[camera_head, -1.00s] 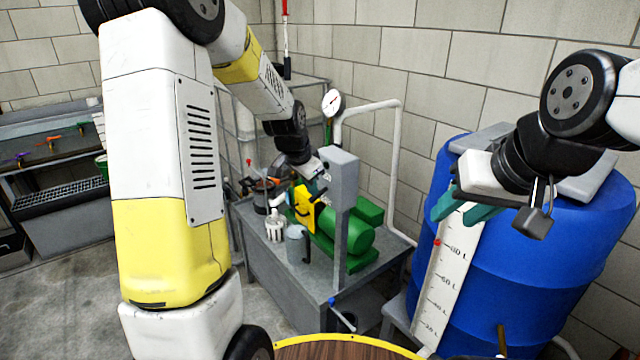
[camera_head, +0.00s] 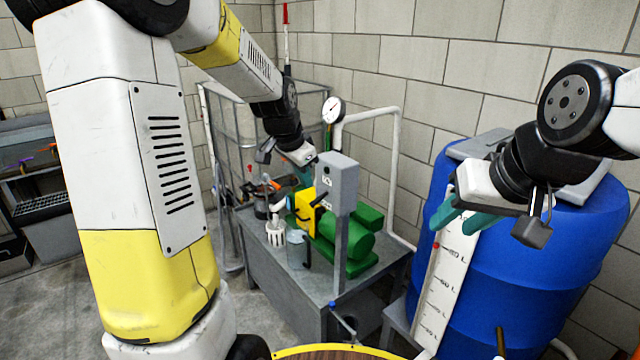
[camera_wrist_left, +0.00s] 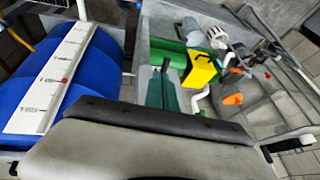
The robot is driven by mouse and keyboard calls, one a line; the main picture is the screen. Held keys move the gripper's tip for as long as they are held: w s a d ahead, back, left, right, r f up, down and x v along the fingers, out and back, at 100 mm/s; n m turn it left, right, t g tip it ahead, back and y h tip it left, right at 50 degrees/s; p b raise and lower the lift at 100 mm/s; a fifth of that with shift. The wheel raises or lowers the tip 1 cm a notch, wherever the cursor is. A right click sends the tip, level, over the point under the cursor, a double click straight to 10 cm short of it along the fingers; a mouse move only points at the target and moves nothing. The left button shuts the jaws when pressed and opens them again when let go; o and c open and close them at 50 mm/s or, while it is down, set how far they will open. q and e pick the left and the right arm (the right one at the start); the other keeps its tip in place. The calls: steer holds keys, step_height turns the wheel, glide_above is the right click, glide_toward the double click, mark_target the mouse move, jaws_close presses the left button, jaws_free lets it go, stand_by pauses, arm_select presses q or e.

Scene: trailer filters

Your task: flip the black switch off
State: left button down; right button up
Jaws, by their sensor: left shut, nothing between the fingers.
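The grey switch box (camera_head: 343,180) stands on a post at the front of the metal bench. A black lever (camera_head: 320,198), which seems to be the switch, sticks out from its face toward the left. Whether it is on or off is too small to tell. My left gripper (camera_head: 303,158) is shut and empty, above and left of the box. Its teal fingers (camera_wrist_left: 160,92) show in the left wrist view, where the contact with the box is unclear. My right gripper (camera_head: 462,216) is open and empty in front of the blue barrel.
The bench (camera_head: 275,255) holds a green pump (camera_head: 348,240), a yellow block (camera_head: 305,211) and a white strainer (camera_head: 276,233). The blue barrel (camera_head: 555,255) with a white scale stands at the right. A white pipe (camera_head: 395,170) and gauge (camera_head: 332,110) rise behind.

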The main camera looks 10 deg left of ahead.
arm_select(q)
steer(key=s+a+r, duration=0.2)
steer(key=s+r, duration=0.1)
steer(key=s, duration=0.1)
steer(key=shift+r, duration=0.4)
steer(key=shift+s+a, duration=0.1)
steer(key=s+r+n, duration=0.1)
steer(key=s+n, duration=0.1)
steer(key=s, duration=0.5)
steer(key=s+d+r+n, duration=0.1)
steer(key=s+r+n, duration=0.1)
steer(key=s, duration=0.5)
steer(key=s+d+r+n+t, duration=0.1)
steer(key=s+n, duration=0.2)
steer(key=s, duration=0.4)
steer(key=shift+s+d+r+n+h, duration=0.15)
steer(key=shift+s+d+n+h, duration=0.15)
steer(key=shift+s+n, duration=0.1)
